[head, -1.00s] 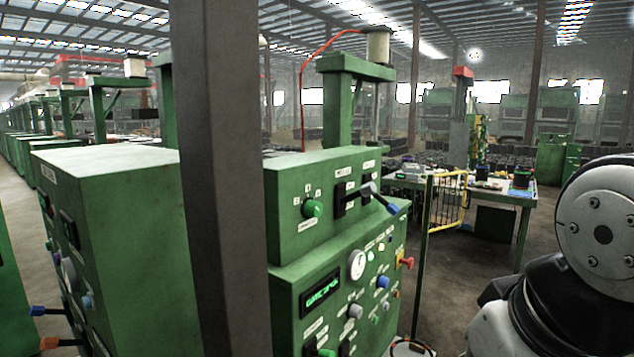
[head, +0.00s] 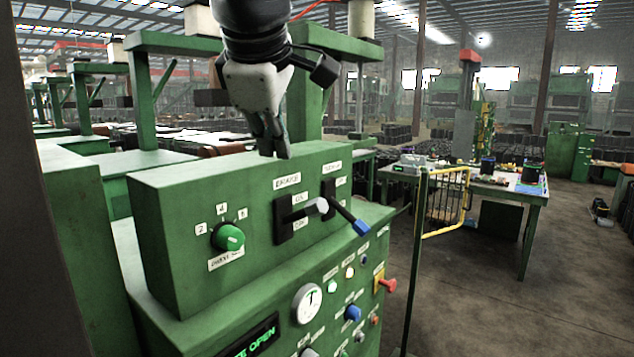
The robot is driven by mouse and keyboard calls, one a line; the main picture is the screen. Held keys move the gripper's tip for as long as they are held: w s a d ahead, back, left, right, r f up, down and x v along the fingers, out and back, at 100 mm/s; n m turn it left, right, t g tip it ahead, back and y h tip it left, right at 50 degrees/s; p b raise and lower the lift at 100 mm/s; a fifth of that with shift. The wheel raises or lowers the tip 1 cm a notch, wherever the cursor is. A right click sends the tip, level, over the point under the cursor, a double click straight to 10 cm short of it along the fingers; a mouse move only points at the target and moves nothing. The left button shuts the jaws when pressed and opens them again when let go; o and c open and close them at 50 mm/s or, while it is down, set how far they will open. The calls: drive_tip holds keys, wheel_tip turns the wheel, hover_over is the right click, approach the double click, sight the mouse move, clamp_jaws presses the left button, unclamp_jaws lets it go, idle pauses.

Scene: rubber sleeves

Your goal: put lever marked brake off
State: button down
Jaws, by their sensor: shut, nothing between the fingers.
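The lever marked BRAKE (head: 317,206) has a dark shaft and a light grey knob. It sticks out of a black slot plate (head: 284,222) on the upper green panel, under a white BRAKE label (head: 287,182). Small labels beside the slot seem to read ON above and OFF below; I cannot tell for sure which end the lever is at. My gripper (head: 274,152) points down, shut and empty, above and slightly left of the brake lever, near the cabinet's top edge. It appears apart from the lever.
A second lever with a blue knob (head: 361,228) is close on the right. A green rotary knob (head: 229,237) is to the left. Below are a gauge (head: 307,303), buttons and a red knob (head: 388,286). A yellow gate (head: 443,203) and a table (head: 537,198) stand right.

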drive_tip(key=shift+w+a+r, duration=0.2)
drive_tip(key=shift+w+r, duration=0.05)
drive_tip(key=shift+w, duration=0.25)
drive_tip(key=shift+w+f, duration=0.1)
approach(302, 214)
drive_tip(key=w+a, duration=0.1)
drive_tip(key=w, duration=0.2)
drive_tip(key=shift+w+d+f+p, duration=0.15)
drive_tip(key=shift+f+p, duration=0.15)
drive_tip(key=shift+f, duration=0.2)
drive_tip(key=shift+w+d+f+p, duration=0.1)
drive_tip(key=shift+d+f+p, duration=0.15)
drive_tip(key=shift+f, duration=0.25)
drive_tip(key=shift+f+b, duration=0.15)
drive_tip(key=shift+b, duration=0.25)
